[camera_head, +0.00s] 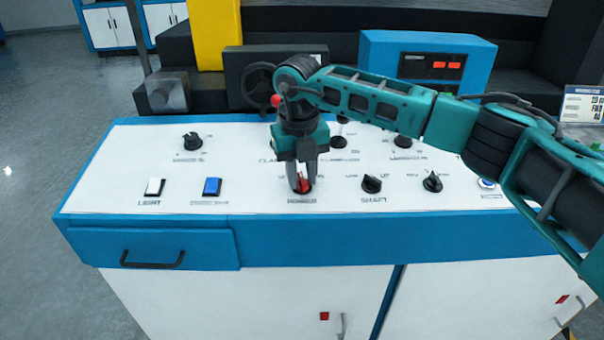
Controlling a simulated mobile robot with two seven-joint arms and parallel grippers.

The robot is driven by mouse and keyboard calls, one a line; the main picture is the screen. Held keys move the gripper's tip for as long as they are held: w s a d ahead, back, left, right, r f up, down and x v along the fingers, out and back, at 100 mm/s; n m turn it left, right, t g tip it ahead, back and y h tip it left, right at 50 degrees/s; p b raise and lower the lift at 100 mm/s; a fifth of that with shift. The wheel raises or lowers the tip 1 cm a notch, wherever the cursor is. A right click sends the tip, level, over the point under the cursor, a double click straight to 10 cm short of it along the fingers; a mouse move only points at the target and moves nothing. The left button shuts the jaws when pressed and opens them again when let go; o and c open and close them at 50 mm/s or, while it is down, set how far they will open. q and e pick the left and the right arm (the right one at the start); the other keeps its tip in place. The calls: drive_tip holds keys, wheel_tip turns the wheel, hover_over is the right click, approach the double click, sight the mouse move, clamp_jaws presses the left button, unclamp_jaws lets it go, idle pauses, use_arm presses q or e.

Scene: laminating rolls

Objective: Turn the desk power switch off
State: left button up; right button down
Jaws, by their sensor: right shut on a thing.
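The desk (110,180) has a white control top with blue edges. A red power switch (302,186) sits on a dark round base near the front middle of the top, with a label below it that looks like "POWER". My right gripper (301,186) comes down from above, and its grey fingers are shut on the red switch, one on each side. The fingers hide part of the switch, so I cannot tell which position it points to. My left gripper is not in view.
A white light switch (154,187) and a blue switch (212,187) are to the left. Black knobs (372,184) and (433,182) a second black knob are to the right. A black knob (193,141) is at back left. A blue box (428,58) stands behind.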

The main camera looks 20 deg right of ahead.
drive_tip(key=n, duration=0.5)
drive_tip(key=shift+r+n+h+b, duration=0.1)
drive_tip(key=shift+n+h+b, duration=0.2)
drive_tip(key=shift+n+b, duration=0.1)
idle(0.4)
drive_tip(key=c, duration=1.2)
unclamp_jaws()
drive_tip(key=r, duration=0.4)
drive_tip(key=a+r, duration=0.1)
drive_tip(key=r, duration=0.7)
drive_tip(key=shift+s+a+r, duration=0.25)
drive_tip(key=shift+s+r, duration=0.15)
